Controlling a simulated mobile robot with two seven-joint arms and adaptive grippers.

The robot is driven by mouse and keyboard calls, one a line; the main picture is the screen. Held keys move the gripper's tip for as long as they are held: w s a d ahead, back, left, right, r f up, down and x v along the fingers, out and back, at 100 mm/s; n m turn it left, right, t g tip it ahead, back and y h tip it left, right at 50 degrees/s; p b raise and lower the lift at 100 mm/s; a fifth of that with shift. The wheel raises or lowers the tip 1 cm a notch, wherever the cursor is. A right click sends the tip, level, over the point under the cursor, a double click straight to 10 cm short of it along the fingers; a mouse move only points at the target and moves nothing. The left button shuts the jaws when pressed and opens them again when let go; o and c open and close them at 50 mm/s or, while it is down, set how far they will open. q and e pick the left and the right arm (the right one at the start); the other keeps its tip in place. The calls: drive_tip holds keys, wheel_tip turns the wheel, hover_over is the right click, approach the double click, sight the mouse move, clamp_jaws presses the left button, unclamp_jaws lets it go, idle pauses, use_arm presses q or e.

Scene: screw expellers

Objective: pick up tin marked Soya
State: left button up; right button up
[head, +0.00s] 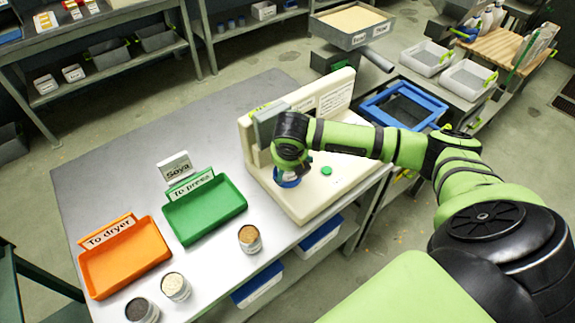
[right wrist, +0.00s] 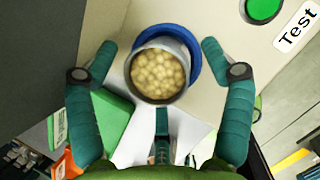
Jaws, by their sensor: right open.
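A metal tin of pale round beans (right wrist: 158,74) sits at a blue ring (right wrist: 195,55) on the cream machine. No marking on this tin is readable. My right gripper (right wrist: 160,48) is open, with fingers to the left and right of the tin, apart from it. In the head view, my right arm ends over the blue ring (head: 287,181) and hides the tin. My left gripper is not in view.
The cream machine (head: 310,200) has an upright panel and a green button (head: 326,170). A green "To press" tray (head: 205,210), an orange "To dryer" tray (head: 125,258) and tins with brown (head: 249,238), pale (head: 175,287) and dark (head: 141,310) contents stand left. The table's back left is clear.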

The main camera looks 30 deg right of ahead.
drive_tip(key=c, duration=1.1)
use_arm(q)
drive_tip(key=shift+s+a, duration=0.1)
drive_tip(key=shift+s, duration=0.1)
use_arm(e)
drive_tip(key=shift+c, duration=0.2)
